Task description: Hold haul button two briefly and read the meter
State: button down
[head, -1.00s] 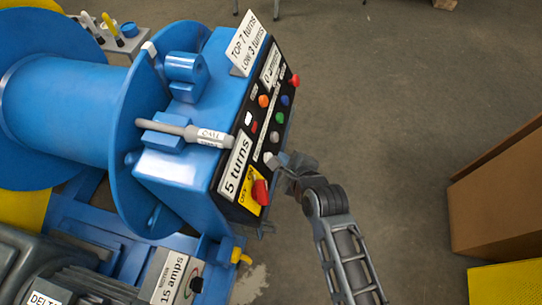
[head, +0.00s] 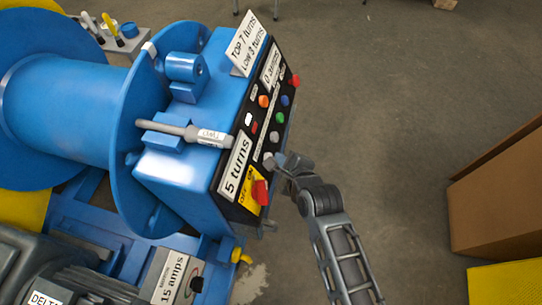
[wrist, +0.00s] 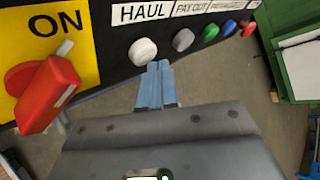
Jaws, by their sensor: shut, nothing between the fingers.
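The black control panel (head: 238,189) is on the slanted face of the blue winch housing. In the wrist view, a white button (wrist: 142,51) sits below the HAUL label (wrist: 141,13). A grey button (wrist: 183,40) is below the PAY OUT label (wrist: 193,8). My gripper (wrist: 156,70) is shut and empty, its fingertips just below and between these two buttons; I cannot tell whether they touch the panel. In the head view, my gripper (head: 276,161) is by the panel's lower right edge. A card reads "5 turns" (head: 235,167); another reads "15 amps" (head: 175,282).
A red rotary switch (wrist: 50,92) on a yellow ON plate is left of the buttons. Green (wrist: 211,32), blue (wrist: 228,28) and red (wrist: 248,28) buttons continue to the right. A grey lever (head: 185,131) crosses the housing. Open floor lies right of the panel, before a brown box (head: 495,200).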

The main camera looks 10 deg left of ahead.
jog(key=shift+a+f, duration=0.25)
jog(key=shift+a, duration=0.25)
dwell(1.9)
dwell(2.0)
jog(key=shift+d+r+p, duration=0.45)
jog(key=shift+d+p, duration=0.05)
jog(key=shift+d, duration=0.35)
jog(key=shift+d, duration=0.1)
jog(key=shift+s+d+r+p, duration=0.1)
jog(key=shift+d+r+p, duration=0.25)
jog(key=shift+d, duration=0.35)
jog(key=shift+w+d+r+p, duration=0.1)
jog(key=shift+d+r+p, duration=0.3)
jog(key=shift+d, duration=0.35)
jog(key=shift+s+d+r+p, duration=0.1)
jog(key=shift+d+r+p, duration=0.25)
jog(key=shift+d, duration=0.35)
